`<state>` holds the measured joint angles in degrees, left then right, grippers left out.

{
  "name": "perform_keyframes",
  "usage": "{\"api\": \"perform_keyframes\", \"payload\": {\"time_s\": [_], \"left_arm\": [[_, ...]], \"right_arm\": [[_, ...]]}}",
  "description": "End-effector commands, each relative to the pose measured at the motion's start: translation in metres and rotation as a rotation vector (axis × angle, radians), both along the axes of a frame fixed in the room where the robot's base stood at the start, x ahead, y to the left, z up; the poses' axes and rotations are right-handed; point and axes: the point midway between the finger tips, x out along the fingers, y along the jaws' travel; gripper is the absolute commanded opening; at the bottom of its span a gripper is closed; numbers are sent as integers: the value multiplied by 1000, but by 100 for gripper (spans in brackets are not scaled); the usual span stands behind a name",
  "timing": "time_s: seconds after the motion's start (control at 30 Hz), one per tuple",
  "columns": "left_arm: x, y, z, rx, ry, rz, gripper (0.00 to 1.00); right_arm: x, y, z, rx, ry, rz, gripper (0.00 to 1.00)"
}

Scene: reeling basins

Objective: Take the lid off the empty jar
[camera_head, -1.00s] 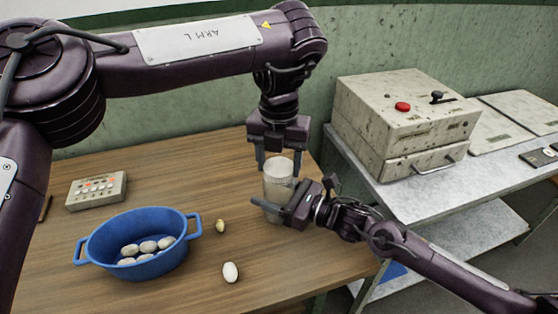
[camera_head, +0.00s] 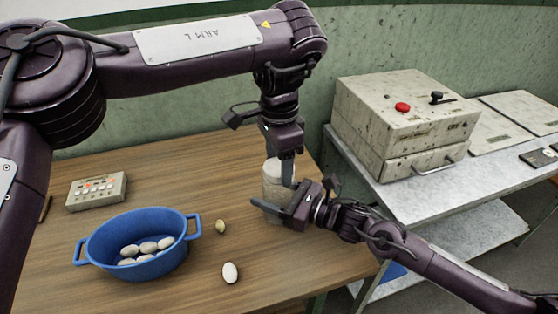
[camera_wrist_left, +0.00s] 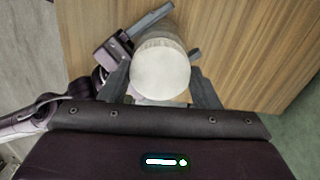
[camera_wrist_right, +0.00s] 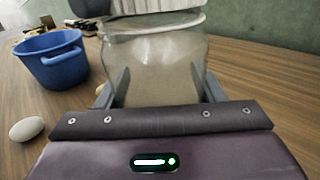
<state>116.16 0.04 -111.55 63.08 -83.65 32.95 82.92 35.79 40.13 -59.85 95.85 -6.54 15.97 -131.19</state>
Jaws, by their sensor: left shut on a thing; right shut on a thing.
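A clear jar (camera_head: 274,188) stands upright on the wooden table, with a pale lid on its top. My right gripper (camera_head: 277,208) is shut around the jar's body from the side. My left gripper (camera_head: 284,170) comes down from above and is shut on the lid. In the left wrist view the round lid (camera_wrist_left: 160,72) sits between the left fingers. In the head view the left gripper hides part of the lid.
A blue two-handled basin (camera_head: 120,262) holds several pale cocoons. A button box (camera_head: 97,191) sits behind the basin. A speckled machine (camera_head: 405,115) stands on the right-hand metal bench.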

Motion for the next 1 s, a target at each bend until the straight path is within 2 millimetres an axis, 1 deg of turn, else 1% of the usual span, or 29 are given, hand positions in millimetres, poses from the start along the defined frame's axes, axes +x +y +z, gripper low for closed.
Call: {"api": "perform_keyframes", "payload": {"time_s": [0.03, 0.1, 0.2, 0.83, 1.0], "left_arm": [[1, 1, 1, 0, -4, 85, 29], [1, 1, 1, 0, -4, 195, 29], [1, 1, 1, 0, -4, 298, 29], [1, 1, 1, 0, -4, 303, 29], [1, 1, 4, 0, -4, 302, 29]], "right_arm": [[-1, 1, 0, 0, 0, 3, 0], [-1, 1, 0, 0, 0, 3, 0], [-1, 1, 0, 1, 0, 3, 0], [0, 0, 0, 0, 0, 1, 0], [0, 0, 0, 0, 0, 1, 0]]}}
